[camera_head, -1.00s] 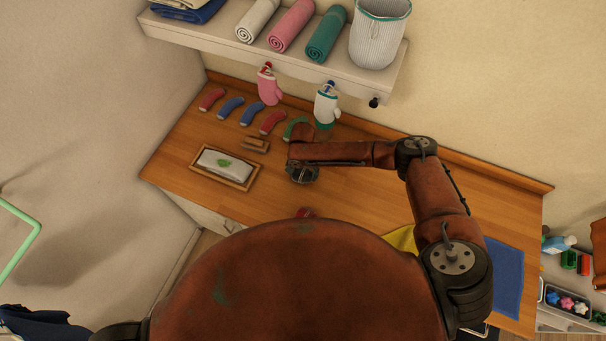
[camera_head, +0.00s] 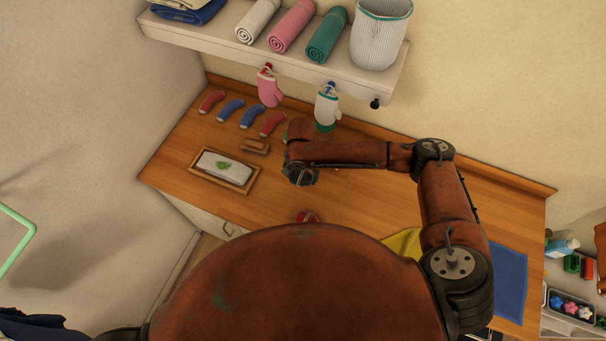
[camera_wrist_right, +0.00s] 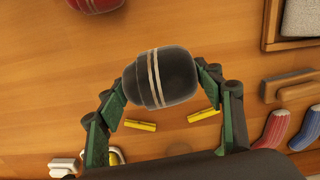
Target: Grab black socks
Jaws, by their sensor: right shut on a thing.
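A black sock roll (camera_wrist_right: 161,76) with pale stripes shows in the right wrist view, between the green fingers of my right gripper (camera_wrist_right: 160,82). The gripper is shut on it, with a finger against each side. My left gripper is not in view.
Red and blue socks (camera_head: 231,109) lie in a row at the back of the counter (camera_head: 350,215). A red rolled item (camera_head: 306,216) lies near the front edge. Two yellow pieces (camera_wrist_right: 141,126) lie beneath the gripper. A wooden tray (camera_head: 196,174) holds a white item. Mitts hang from the shelf.

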